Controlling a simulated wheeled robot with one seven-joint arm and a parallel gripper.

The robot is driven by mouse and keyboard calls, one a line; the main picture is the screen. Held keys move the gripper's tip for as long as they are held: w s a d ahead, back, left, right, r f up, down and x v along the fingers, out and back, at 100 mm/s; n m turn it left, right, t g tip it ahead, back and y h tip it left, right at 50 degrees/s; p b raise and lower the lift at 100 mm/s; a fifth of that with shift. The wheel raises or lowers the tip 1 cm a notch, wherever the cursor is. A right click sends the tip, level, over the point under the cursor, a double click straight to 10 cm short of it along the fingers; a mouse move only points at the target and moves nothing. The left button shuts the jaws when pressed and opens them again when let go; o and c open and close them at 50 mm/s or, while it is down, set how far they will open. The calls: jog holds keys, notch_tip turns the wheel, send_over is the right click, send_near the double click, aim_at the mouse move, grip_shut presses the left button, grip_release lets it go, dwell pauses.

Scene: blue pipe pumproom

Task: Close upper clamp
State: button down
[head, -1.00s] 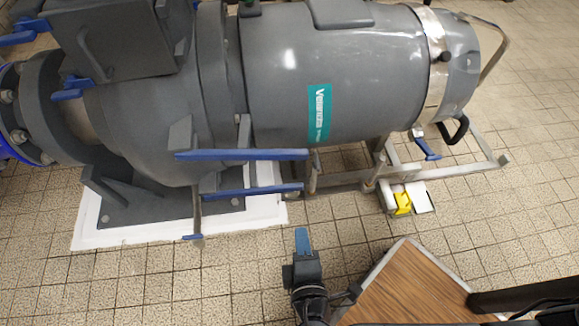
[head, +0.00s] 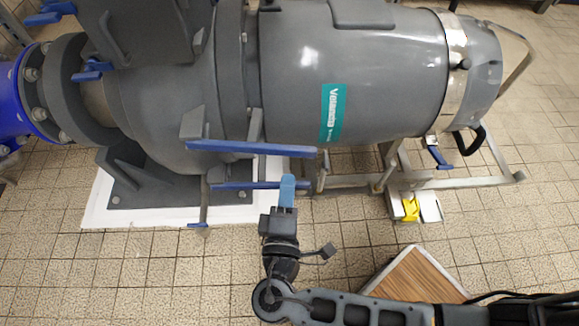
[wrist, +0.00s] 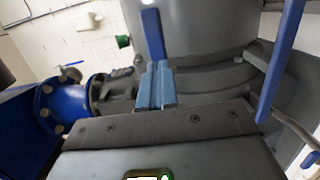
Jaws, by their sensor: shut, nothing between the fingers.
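The upper clamp's long blue handle (head: 250,148) runs level across the lower side of the grey pump housing in the head view. A second, lower blue handle (head: 245,186) lies just below it. My gripper (head: 288,180) has blue fingertips shut together with nothing between them. In the head view the tips overlap the right part of the lower handle, just below the upper one; I cannot tell if they touch. In the wrist view the gripper (wrist: 154,68) lies below one blue handle (wrist: 152,32), and another blue handle (wrist: 282,60) stands to the right.
The big grey pump cylinder (head: 350,75) fills the upper picture. A metal frame (head: 470,180) and a yellow piece (head: 410,210) are below its right end. A wooden-topped platform (head: 415,280) stands at lower right. Tiled floor (head: 130,280) is clear at lower left.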

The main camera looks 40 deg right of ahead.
aim_at(292, 156)
jog(key=x, duration=0.4)
jog(key=shift+w+d+b, duration=0.2)
jog(key=shift+b, duration=0.1)
jog(key=shift+x, duration=1.3)
jog(key=shift+s+d, duration=0.15)
jog(key=p+v, duration=0.1)
jog(key=v, duration=0.6)
jog(key=shift+s+a, duration=0.25)
jog(key=shift+s, duration=0.05)
